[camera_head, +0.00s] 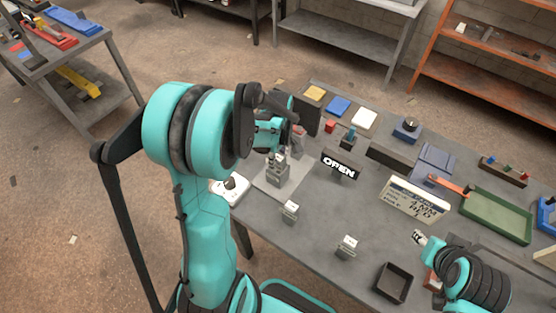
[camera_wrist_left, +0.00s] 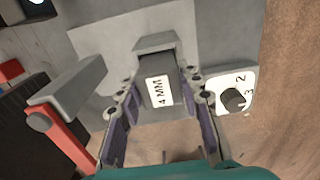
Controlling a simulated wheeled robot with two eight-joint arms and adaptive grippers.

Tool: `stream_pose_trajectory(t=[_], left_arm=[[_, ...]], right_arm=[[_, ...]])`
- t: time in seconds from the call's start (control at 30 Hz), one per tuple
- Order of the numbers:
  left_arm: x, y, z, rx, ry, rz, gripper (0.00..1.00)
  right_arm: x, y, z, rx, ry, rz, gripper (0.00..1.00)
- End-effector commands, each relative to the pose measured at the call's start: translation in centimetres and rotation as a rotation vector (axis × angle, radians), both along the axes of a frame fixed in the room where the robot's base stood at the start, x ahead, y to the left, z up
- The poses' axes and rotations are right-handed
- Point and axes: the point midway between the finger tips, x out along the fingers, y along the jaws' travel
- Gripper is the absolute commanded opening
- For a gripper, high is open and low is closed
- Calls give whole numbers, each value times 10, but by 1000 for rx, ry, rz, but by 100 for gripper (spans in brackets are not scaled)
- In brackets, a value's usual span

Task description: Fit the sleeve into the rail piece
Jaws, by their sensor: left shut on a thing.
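My left gripper (camera_head: 279,158) is low over a grey mat (camera_head: 298,174) at the left part of the bench. In the left wrist view its fingers (camera_wrist_left: 162,122) stand on either side of a dark grey block with a white "4 MM" label (camera_wrist_left: 160,91), which I take to be the sleeve. A grey block (camera_head: 278,177) stands on the mat right under the gripper, probably the rail piece. The two look in line, but whether one is seated in the other is hidden. My right gripper (camera_head: 420,240) is at the lower right; its fingers are too small to read.
Two small labelled grey pieces (camera_head: 290,210) (camera_head: 347,247) stand nearer the front edge. A white dial box (camera_head: 230,189) sits beside the mat. An "OPEN" sign (camera_head: 339,164), a "4 MM RED" card (camera_head: 414,200), a black tray (camera_head: 393,283) and a green tray (camera_head: 495,216) stand further right.

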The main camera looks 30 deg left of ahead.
Motion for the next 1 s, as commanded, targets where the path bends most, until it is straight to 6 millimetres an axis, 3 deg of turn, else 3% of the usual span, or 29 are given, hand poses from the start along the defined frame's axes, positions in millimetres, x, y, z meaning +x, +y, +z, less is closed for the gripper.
stream_pose_trajectory(t=[0.3,0.33,0.4,0.77,0.87,1.0], left_arm=[[0,0,-4,0,0,0,0],[0,0,-4,0,0,0,38],[0,0,-3,0,0,0,56],[0,0,1,0,0,0,56],[0,0,11,0,0,0,56],[-1,0,40,0,0,0,56]], right_arm=[[0,0,-4,0,0,0,40],[0,0,-4,0,0,0,40],[0,0,-3,0,0,0,40],[0,0,0,0,0,0,40],[0,0,4,0,0,0,40],[0,0,11,0,0,0,40]])
